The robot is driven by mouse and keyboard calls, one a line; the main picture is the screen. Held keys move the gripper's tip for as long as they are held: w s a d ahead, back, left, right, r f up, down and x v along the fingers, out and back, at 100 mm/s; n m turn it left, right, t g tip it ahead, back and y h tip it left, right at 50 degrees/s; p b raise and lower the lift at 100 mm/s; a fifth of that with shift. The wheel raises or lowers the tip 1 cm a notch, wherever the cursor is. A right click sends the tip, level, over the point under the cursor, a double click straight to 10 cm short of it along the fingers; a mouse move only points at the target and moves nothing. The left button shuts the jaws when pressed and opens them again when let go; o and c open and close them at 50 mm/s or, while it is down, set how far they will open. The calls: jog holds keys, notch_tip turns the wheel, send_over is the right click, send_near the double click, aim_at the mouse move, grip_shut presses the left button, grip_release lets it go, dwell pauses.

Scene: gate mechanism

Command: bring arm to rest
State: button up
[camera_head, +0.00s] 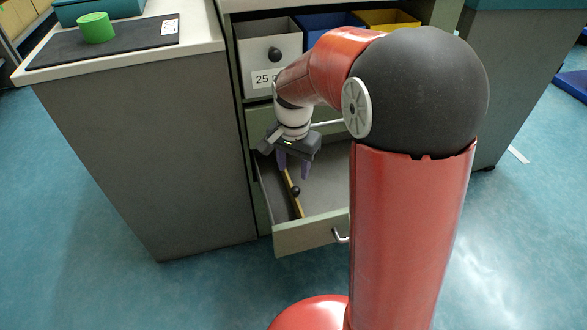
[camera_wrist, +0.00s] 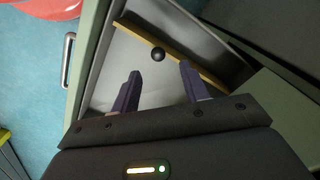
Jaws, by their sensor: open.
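My gripper (camera_head: 293,166) hangs inside an open lower drawer (camera_head: 305,237), fingers pointing down. In the wrist view my gripper (camera_wrist: 157,85) shows two purple fingers spread apart with nothing between them. A small black ball-like knob (camera_head: 296,191) sits by a yellow-edged divider (camera_head: 291,193) in the drawer. In the wrist view the black knob (camera_wrist: 158,54) lies beyond the fingertips, apart from them, beside the divider (camera_wrist: 175,52). The red arm hides the drawer's right part in the head view.
Above the drawer are a grey bin (camera_head: 268,58) with a black knob, a blue bin (camera_head: 325,22) and a yellow bin (camera_head: 388,20). A green cylinder (camera_head: 95,28) stands on a dark mat (camera_head: 140,37) on the left counter. The drawer walls surround my gripper closely.

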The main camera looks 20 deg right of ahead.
dwell(0.3)
jog(key=s+r+n+t+p, duration=0.1)
jog(key=s+r+n, duration=0.3)
jog(key=s, duration=0.6)
jog(key=s+d+r+n+t+p, duration=0.1)
jog(key=s+r+n+t, duration=0.3)
jog(key=s+r, duration=0.5)
jog(key=shift+s+d+n+t, duration=0.3)
jog(key=shift+s, duration=0.1)
